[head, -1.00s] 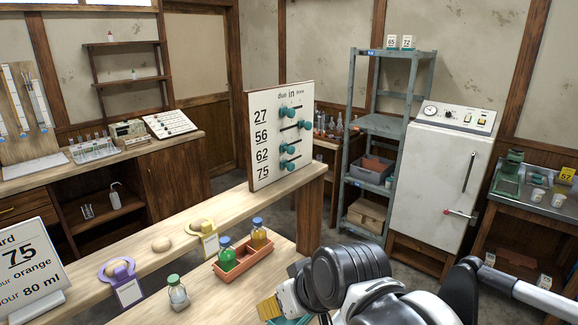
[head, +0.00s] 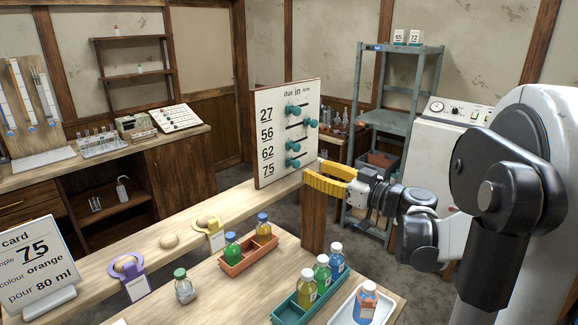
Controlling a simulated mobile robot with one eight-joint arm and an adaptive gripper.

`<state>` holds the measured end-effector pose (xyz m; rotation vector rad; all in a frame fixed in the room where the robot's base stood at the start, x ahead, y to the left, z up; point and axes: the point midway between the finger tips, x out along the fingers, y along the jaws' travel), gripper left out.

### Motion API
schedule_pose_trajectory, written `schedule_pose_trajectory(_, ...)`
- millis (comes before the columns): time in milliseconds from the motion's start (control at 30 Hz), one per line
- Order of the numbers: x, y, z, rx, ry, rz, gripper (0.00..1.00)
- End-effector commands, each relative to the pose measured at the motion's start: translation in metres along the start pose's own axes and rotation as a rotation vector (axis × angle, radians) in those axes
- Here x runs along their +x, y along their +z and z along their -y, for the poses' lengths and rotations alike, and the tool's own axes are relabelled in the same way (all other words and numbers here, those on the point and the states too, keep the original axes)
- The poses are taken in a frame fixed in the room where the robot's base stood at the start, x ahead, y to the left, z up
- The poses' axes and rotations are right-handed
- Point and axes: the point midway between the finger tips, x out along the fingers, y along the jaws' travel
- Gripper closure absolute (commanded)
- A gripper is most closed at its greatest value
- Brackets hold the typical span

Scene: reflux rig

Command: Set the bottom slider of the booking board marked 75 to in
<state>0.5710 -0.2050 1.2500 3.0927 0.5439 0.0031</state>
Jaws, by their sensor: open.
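The white booking board (head: 264,135) stands upright on the wooden counter, headed "due", "in" and a third small word. Its rows read 27, 56, 62 and 75 from top to bottom, each with a teal knob. The bottom slider (head: 292,161), in the row marked 75, sits toward the left of its track, near the "due" side; its exact column is hard to tell. My gripper (head: 312,173), with yellow fingers, is open and empty. It points left at the board's lower right corner, to the right of the bottom slider and apart from it.
An orange tray of bottles (head: 240,262), a loose bottle (head: 184,288), and a teal tray (head: 290,310) with several bottles stand on the lower table. A task card (head: 38,262) stands at left. A metal shelf (head: 372,90) stands behind my arm.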

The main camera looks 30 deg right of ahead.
Motion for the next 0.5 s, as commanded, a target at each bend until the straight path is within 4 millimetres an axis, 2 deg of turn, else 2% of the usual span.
schedule_pose_trajectory(33,0.012,0.002,0.001,0.0,-0.004,0.0,0.57)
schedule_pose_trajectory(200,0.044,0.002,0.002,0.001,-0.004,0.001,0.57)
schedule_pose_trajectory(333,0.061,0.002,0.001,0.001,-0.002,0.001,0.57)
schedule_pose_trajectory(500,0.07,0.0,0.001,0.001,0.0,0.001,0.57)
